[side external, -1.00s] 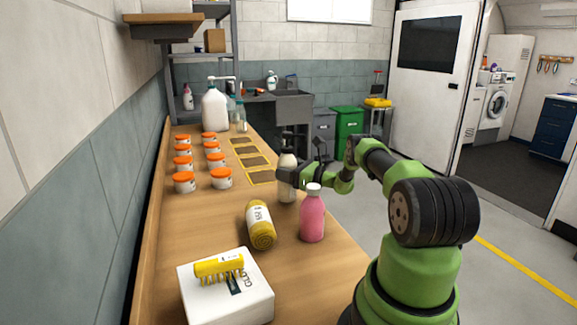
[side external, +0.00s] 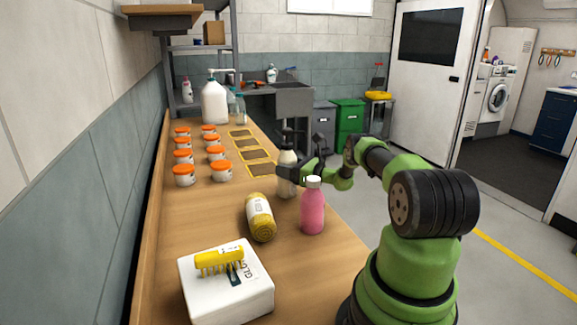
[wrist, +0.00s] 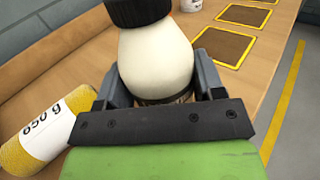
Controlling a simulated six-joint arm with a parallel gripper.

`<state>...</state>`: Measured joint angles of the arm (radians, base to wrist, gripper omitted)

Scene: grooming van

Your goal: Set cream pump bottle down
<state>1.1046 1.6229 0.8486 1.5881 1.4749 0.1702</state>
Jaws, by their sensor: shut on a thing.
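The cream pump bottle (side external: 287,183) has a cream body and a dark top. It is upright between the fingers of my gripper (side external: 288,174), which is shut on it. In the wrist view the bottle (wrist: 156,60) fills the space between both fingers of my gripper (wrist: 158,88). The bottle is over the near right part of the wooden counter (side external: 190,250). I cannot tell whether its base touches the counter. Several yellow-framed dark squares (side external: 255,155) lie on the counter beyond it.
A pink bottle (side external: 312,210) stands close in front of the held bottle. A yellow labelled roll (side external: 260,218) lies to its left. A white box (side external: 250,290) with a yellow comb (side external: 219,261) is nearer. Several orange-lidded jars (side external: 184,175) and a large white pump bottle (side external: 214,103) stand farther back.

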